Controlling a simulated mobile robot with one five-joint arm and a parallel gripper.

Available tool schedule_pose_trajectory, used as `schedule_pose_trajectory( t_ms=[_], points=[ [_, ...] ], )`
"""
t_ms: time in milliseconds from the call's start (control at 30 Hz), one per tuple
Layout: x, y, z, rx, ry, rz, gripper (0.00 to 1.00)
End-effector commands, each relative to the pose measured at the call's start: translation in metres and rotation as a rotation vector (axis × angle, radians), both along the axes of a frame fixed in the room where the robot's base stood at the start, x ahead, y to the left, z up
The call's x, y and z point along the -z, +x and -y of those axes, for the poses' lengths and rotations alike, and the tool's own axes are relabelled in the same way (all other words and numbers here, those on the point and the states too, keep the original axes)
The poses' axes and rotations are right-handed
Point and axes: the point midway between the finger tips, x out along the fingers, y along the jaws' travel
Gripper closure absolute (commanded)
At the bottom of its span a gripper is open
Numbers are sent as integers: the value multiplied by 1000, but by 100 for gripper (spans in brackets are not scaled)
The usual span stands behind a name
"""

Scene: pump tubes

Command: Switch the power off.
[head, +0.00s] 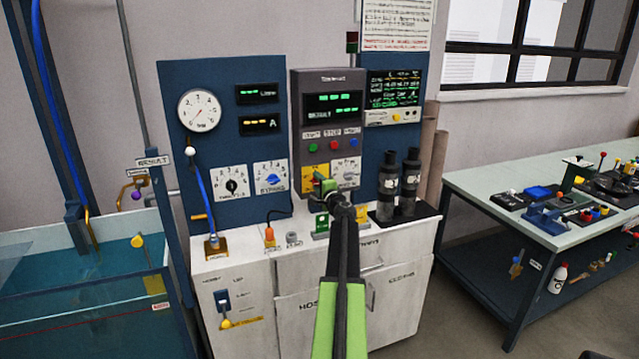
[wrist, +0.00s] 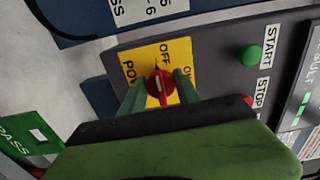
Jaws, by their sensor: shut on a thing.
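The power switch is a red round knob (wrist: 160,85) on a yellow plate (wrist: 178,50) marked OFF and ON in the wrist view. The plate (head: 308,183) also shows on the lower left of the grey control panel in the head view, partly covered by my gripper (head: 322,184). My gripper's two green fingers (wrist: 160,90) are on either side of the knob and shut on it. A pale mark shows on the knob's face. I cannot tell for sure which label it points to.
Green START (head: 312,148) and red STOP (head: 333,145) buttons sit just above the plate. A second dial (head: 349,175) is close to the right. Two dark cylinders (head: 410,180) stand on the cabinet (head: 235,280) to the right. A water tank (head: 90,262) is at left.

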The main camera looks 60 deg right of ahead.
Motion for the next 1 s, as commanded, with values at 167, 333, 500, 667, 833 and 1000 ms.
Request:
schedule_pose_trajectory(
  t_ms=[167, 333, 500, 667, 833, 1000],
  points=[
    [1, 0, -1, -2, -3, -3, 100],
    [1, 0, -1, -2, -3, -3, 58],
    [1, 0, 0, -1, -1, -2, 41],
    [0, 0, 0, 0, 0, -1, 41],
    [0, -6, -4, 1, 0, 0, 41],
    [0, -36, -28, 1, 0, 0, 41]
  ],
)
